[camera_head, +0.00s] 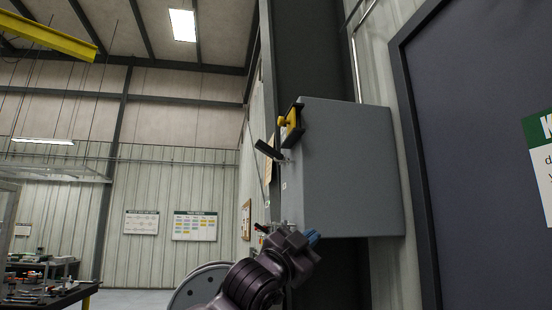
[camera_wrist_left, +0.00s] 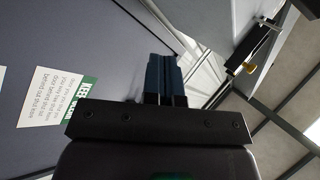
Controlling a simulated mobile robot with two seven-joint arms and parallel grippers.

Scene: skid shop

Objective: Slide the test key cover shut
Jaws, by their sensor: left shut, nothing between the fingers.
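A grey box (camera_head: 345,170) is mounted on a dark column, and its front face is seen almost edge-on in the head view. A yellow knob (camera_head: 285,121) on a black plate and a black lever (camera_head: 268,151) stick out from that face. Small fittings (camera_head: 264,228), one reddish, show low at the front; I cannot tell whether the test key cover is among them. My left gripper (camera_head: 313,237), with blue fingers, is at the box's lower edge; contact is unclear. In the left wrist view its fingers (camera_wrist_left: 165,78) are together and empty. My right gripper is out of view.
A dark door or panel (camera_head: 470,130) with a green and white sign (camera_head: 541,140) stands at the right. A workbench with tools (camera_head: 45,290) is far off at lower left. The space left of the box is open.

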